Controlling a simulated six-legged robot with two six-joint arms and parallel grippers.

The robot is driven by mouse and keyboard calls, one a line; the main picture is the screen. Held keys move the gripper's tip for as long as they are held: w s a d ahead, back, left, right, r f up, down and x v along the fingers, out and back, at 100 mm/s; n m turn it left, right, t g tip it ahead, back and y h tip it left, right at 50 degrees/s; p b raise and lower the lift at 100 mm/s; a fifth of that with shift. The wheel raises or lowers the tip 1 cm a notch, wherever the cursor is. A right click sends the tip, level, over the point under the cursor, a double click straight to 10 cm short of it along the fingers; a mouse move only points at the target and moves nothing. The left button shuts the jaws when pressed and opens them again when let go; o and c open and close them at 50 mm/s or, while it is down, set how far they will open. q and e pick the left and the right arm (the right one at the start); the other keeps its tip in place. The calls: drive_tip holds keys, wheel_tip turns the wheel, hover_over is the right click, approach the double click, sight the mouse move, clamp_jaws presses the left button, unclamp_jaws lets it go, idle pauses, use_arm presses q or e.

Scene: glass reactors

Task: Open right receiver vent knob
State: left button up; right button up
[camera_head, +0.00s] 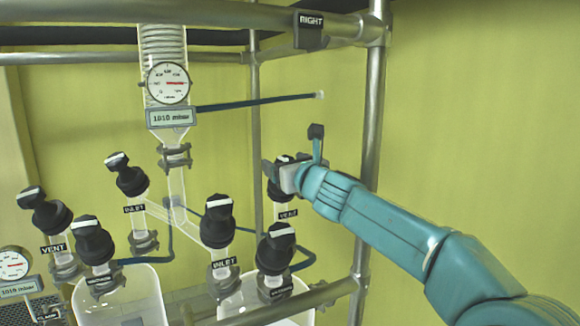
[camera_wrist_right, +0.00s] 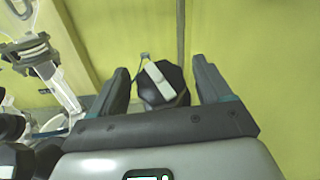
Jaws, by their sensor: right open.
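The right vent knob (camera_head: 277,191) is black with a white bar on top, above a VENT label. My right gripper (camera_head: 291,152) is at it and partly covers it in the head view. In the right wrist view the knob (camera_wrist_right: 163,86) sits between the two open fingers (camera_wrist_right: 158,80), with a gap on each side. Its white bar points obliquely. Whether the fingers reach down beside the knob's grip is hard to tell. My left gripper is not in view.
Several similar black knobs, including an INLET knob (camera_head: 217,222) and a left VENT knob (camera_head: 48,212), stand left of the gripper. A metal post (camera_head: 371,120) rises behind my right arm. A glass column with a pressure gauge (camera_head: 168,83) stands left.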

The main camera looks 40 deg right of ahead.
drive_tip(key=shift+s+a, duration=0.15)
drive_tip(key=shift+s, duration=0.25)
drive_tip(key=v, duration=1.5)
drive_tip(key=shift+s, duration=0.2)
